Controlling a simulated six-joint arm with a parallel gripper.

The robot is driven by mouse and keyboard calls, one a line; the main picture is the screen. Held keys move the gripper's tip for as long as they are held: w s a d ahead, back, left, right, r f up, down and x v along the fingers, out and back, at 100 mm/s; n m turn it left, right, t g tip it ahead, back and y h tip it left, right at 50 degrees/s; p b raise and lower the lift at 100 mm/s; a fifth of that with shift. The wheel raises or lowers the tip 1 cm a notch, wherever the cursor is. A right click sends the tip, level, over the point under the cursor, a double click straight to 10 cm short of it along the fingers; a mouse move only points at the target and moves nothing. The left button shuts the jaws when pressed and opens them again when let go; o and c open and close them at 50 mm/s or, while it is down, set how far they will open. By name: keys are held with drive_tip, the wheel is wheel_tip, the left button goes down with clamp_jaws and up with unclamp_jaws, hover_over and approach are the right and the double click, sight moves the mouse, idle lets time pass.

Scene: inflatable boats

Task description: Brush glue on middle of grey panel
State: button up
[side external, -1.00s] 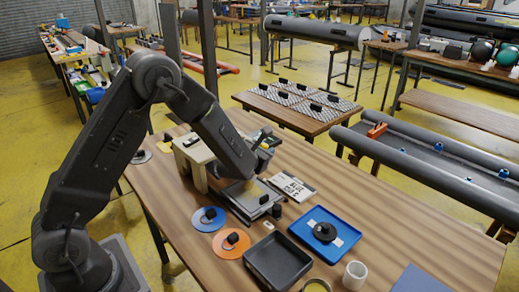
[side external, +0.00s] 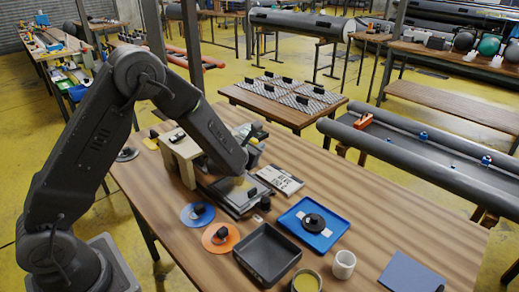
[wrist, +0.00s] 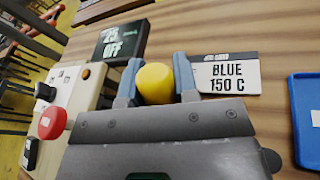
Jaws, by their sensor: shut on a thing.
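My gripper (wrist: 158,84) is shut on a yellow, rounded-end handle (wrist: 155,85), likely the brush, seen end-on in the wrist view. Its bristles are hidden there. In the side view my gripper is mostly behind my forearm, low over the grey panel (side external: 248,203). The panel lies flat on the bench, with a yellowish patch (side external: 236,185) close to my wrist. I cannot tell whether the patch is glue or whether the brush touches the panel. An open pot (side external: 307,281) with yellow contents, perhaps glue, stands at the front edge.
A printed card (side external: 281,180) lies behind the panel. A box with a red button (wrist: 52,122) stands close by in the wrist view.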

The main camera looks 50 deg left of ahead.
drive_tip(key=a+r, duration=0.4)
drive_tip(key=r, duration=0.4)
idle(0.6)
idle(0.4)
wheel_tip(320, 180, up, 4)
drive_tip(key=s, duration=0.2)
drive_tip(key=shift+s+f, duration=0.15)
drive_tip(key=shift+f, duration=1.05)
drive_tip(key=shift+s+f, duration=0.15)
drive_tip(key=shift+f, duration=1.05)
